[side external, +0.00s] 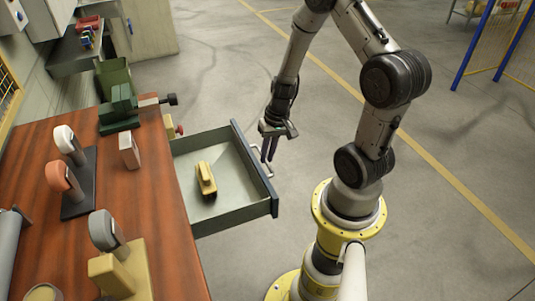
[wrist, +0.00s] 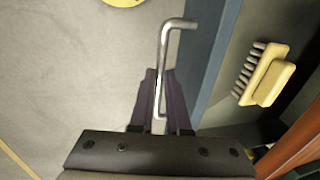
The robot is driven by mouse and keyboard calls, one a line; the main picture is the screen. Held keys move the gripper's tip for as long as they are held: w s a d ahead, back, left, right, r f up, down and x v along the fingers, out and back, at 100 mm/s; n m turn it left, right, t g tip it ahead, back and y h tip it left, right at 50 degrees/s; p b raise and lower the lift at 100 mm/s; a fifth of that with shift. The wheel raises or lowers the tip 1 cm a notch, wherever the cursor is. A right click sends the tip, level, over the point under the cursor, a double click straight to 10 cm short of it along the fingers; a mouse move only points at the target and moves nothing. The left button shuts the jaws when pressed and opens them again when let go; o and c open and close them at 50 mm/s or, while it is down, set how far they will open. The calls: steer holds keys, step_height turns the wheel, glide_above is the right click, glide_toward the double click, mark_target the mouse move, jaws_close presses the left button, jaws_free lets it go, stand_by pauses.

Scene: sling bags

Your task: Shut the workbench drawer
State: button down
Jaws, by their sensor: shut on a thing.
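The workbench drawer (side external: 233,183) stands pulled out from the wooden workbench (side external: 125,190), with its grey inside showing. Its blue-grey front panel (wrist: 213,65) also shows in the wrist view. A bent silver handle (wrist: 163,55) is fixed to the outside of that front, and it shows in the side view (side external: 267,170) too. My gripper (side external: 268,158) points down at the drawer front. In the wrist view its dark purple fingers (wrist: 160,80) are shut on the handle, one on each side of the bar.
A yellow brush (side external: 206,178) lies in the drawer. The floor (side external: 235,70) around the drawer front is clear.

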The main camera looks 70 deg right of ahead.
mark_target(202, 172)
steer(key=shift+a, duration=0.1)
stand_by(0.4)
steer(key=w+a, duration=1.4)
steer(key=c, duration=0.9)
jaws_free()
steer(key=r, duration=0.4)
steer(key=s+d+r, duration=0.1)
steer(key=r, duration=0.4)
steer(key=s+d+r, duration=0.1)
steer(key=r, duration=0.3)
steer(key=shift+r, duration=0.3)
